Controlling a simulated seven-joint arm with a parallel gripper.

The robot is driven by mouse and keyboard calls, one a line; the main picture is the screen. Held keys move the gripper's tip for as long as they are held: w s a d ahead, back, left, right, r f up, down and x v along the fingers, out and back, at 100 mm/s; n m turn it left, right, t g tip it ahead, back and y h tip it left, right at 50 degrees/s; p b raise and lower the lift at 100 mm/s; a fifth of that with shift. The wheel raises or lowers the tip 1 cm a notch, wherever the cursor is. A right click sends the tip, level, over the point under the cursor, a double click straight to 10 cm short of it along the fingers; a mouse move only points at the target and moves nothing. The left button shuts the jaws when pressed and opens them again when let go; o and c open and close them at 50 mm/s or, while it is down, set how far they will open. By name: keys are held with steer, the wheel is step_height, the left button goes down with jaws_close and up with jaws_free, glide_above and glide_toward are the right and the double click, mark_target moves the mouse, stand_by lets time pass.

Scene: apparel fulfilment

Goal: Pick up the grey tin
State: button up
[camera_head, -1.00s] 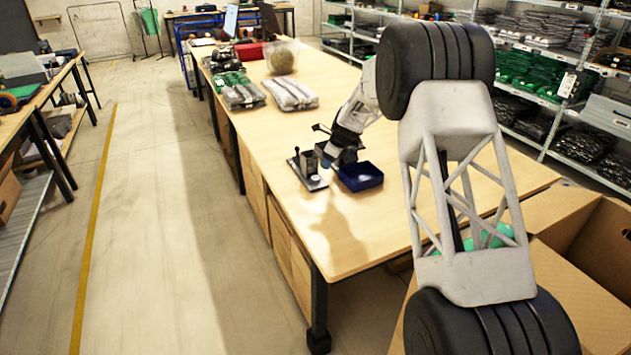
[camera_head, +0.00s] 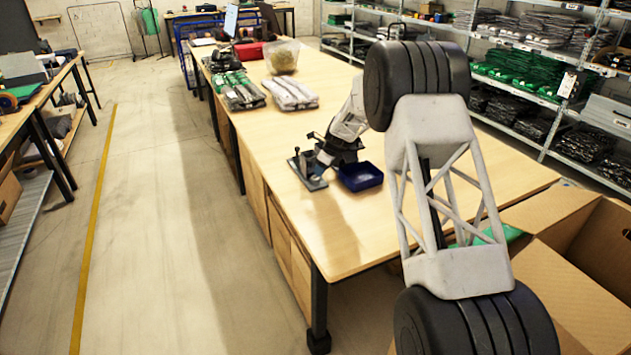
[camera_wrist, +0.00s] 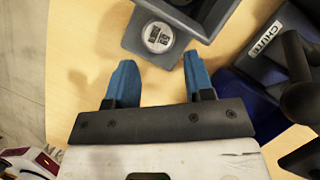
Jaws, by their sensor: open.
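A round tin (camera_wrist: 158,38) with a pale, printed top sits on a grey tray (camera_wrist: 132,38) at the top of the wrist view. I take it to be the grey tin. My gripper (camera_wrist: 160,64) is open, with its two blue fingers apart and nothing between them. In the wrist view the tin lies just past the fingertips, roughly in line with the gap. The height between them is hard to judge. In the head view my gripper (camera_head: 323,157) is over the grey tray (camera_head: 316,184), and the tin cannot be made out clearly.
A dark blue bin (camera_head: 360,177) stands right of the tray. In the wrist view, a dark block labelled CHUTE (camera_wrist: 267,40) is close on the right. Bagged garments (camera_head: 290,93) lie farther back. The table's near part (camera_head: 350,235) is clear.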

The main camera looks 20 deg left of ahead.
mark_target(317, 178)
steer(key=shift+f, duration=0.15)
steer(key=shift+x, duration=2.6)
steer(key=shift+s, duration=0.15)
steer(key=shift+f, duration=0.1)
steer(key=c, duration=0.6)
